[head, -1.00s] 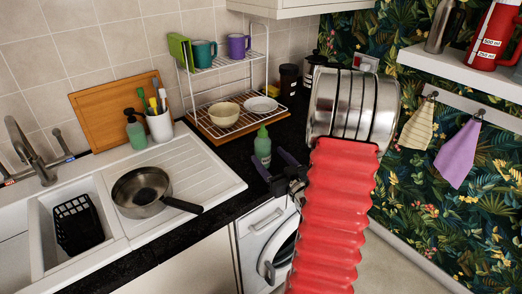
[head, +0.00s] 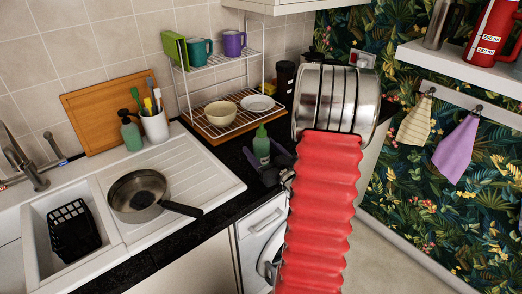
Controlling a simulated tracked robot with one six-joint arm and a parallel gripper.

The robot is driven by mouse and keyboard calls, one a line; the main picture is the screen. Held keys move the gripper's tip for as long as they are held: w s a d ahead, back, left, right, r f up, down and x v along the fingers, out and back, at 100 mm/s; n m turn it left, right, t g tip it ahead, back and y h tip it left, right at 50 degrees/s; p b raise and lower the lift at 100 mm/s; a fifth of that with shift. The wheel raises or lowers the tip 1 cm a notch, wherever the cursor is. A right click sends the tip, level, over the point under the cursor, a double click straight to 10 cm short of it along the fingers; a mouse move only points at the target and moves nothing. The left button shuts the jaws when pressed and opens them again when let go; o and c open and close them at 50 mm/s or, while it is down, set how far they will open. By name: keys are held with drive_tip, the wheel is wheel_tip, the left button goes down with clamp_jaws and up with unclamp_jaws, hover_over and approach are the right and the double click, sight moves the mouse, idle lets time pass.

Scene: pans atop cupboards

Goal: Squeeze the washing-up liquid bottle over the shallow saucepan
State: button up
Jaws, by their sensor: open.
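The washing-up liquid bottle (head: 261,150) is green with a pointed cap and stands upright on the black worktop, right of the draining board. My gripper (head: 262,166) is at the bottle's lower part, with its dark fingers open around or just in front of it; I cannot tell whether they touch it. My red arm sleeve hides part of the gripper's wrist. The shallow saucepan (head: 128,205) is steel with a black handle pointing right. It rests on the draining board beside the sink basin, to the left of the bottle.
A wire rack (head: 225,120) with a bowl, plate and mugs stands behind the bottle. A green soap dispenser (head: 130,130) and a white utensil pot (head: 155,124) stand behind the saucepan. A black basket (head: 73,230) sits in the sink. The ribbed draining board (head: 195,165) has free room.

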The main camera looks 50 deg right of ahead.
sight(262, 125)
drive_tip(key=shift+c, duration=0.4)
drive_tip(key=c, duration=1.3)
drive_tip(key=shift+o, duration=0.2)
drive_tip(key=shift+r, duration=0.1)
drive_tip(key=shift+r, duration=4.95)
drive_tip(key=o, duration=0.7)
clamp_jaws()
